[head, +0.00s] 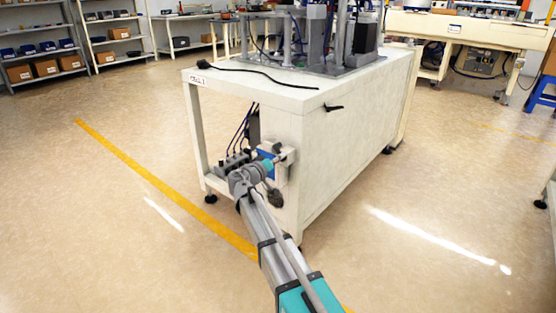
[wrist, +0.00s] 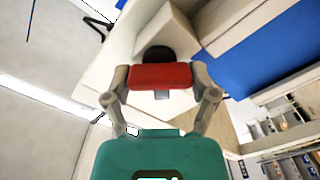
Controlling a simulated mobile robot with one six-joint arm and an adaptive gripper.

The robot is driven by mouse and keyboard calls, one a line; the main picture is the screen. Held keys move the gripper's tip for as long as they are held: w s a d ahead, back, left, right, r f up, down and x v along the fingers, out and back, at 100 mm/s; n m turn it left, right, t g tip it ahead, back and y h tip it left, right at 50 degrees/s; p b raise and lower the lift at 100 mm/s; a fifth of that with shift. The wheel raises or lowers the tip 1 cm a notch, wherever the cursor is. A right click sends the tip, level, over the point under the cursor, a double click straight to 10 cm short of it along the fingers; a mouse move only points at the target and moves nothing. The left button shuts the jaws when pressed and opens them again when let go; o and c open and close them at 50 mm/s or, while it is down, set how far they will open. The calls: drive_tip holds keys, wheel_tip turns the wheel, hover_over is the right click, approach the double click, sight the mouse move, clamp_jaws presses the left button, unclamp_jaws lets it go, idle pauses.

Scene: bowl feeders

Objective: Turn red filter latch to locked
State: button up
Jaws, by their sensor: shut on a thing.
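In the wrist view the red filter latch (wrist: 160,76) is a red block lying across the picture. A black round part (wrist: 158,54) shows just behind it. My gripper (wrist: 160,80) is shut on the latch, with one grey finger at each end of it. In the head view my arm reaches to the front of the white machine cabinet (head: 330,150). There the gripper is beside a small unit with a blue panel (head: 267,160) and a dark rounded part (head: 275,197) below. The latch is hidden in the head view. I cannot tell its exact turn.
A row of grey fittings with hoses (head: 232,160) sits left of the unit, inside the cabinet's open frame. A black cable (head: 265,72) lies on the cabinet top. The floor (head: 80,220) to the left is clear, with a yellow line (head: 160,183). Shelves stand behind.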

drive_tip(key=n, duration=0.4)
drive_tip(key=shift+w+n, duration=0.15)
drive_tip(key=shift+n, duration=0.15)
drive_tip(key=n, duration=0.4)
drive_tip(key=shift+f, duration=0.15)
drive_tip(key=o, duration=1)
drive_tip(key=shift+o, duration=0.2)
drive_tip(key=shift+a, duration=0.1)
drive_tip(key=v, duration=1.2)
